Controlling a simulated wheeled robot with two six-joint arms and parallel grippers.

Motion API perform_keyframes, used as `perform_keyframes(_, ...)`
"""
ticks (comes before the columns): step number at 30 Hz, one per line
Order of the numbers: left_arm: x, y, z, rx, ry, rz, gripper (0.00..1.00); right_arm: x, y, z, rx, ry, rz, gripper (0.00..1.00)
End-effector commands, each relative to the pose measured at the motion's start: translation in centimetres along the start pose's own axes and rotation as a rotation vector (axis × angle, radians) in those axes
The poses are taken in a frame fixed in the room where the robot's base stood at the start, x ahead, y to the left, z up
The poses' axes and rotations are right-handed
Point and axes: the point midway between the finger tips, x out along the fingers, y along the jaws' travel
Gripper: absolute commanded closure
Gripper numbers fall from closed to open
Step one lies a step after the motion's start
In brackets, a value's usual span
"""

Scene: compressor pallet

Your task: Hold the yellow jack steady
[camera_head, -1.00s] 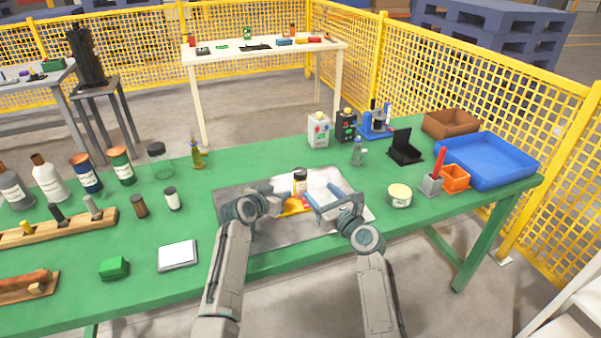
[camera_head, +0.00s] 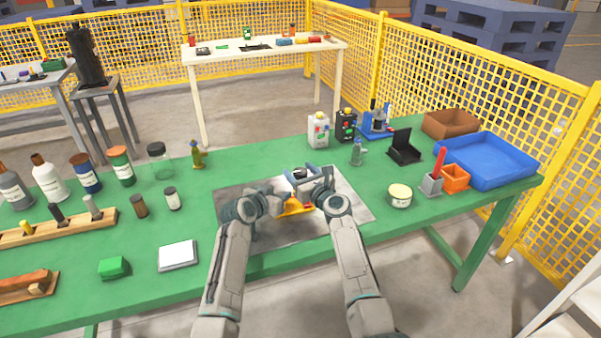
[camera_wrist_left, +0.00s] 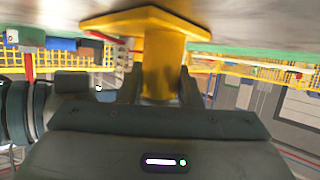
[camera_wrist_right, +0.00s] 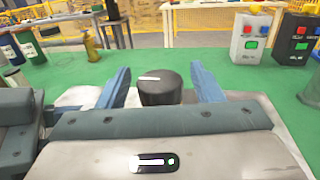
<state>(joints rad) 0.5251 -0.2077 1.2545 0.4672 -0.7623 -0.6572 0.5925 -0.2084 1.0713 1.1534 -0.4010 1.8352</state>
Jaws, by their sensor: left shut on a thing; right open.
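The yellow jack (camera_head: 292,208) stands on the grey metal plate (camera_head: 345,222) on the green table. My left gripper (camera_head: 279,207) is shut on it from the left. The left wrist view shows the jack's yellow column (camera_wrist_left: 160,65) between the jaws, with its wider flat part against the grey surface. In the right wrist view, the black cap (camera_wrist_right: 160,88) sits between the blue fingers with gaps on both sides. The bottle's body is mostly hidden.
A white pad (camera_head: 178,255) lies left. The green table between is partly clear.

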Motion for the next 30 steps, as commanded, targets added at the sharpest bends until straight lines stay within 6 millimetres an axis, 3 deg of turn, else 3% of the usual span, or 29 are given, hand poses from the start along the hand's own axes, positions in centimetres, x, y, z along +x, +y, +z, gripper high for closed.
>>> perform_keyframes(5,0.01,0.01,0.01,-0.001,0.0,0.0,1.0,-0.01,0.01,0.01,0.0,0.0,0.0,0.4)
perform_keyframes(12,0.0,0.01,0.0,-0.001,0.0,0.0,1.0,-0.03,0.0,0.01,0.0,0.0,0.0,0.84)
perform_keyframes(30,0.0,0.0,0.01,-0.001,0.0,0.0,1.0,-0.06,-0.04,-0.05,-0.001,0.0,-0.141,0.84)
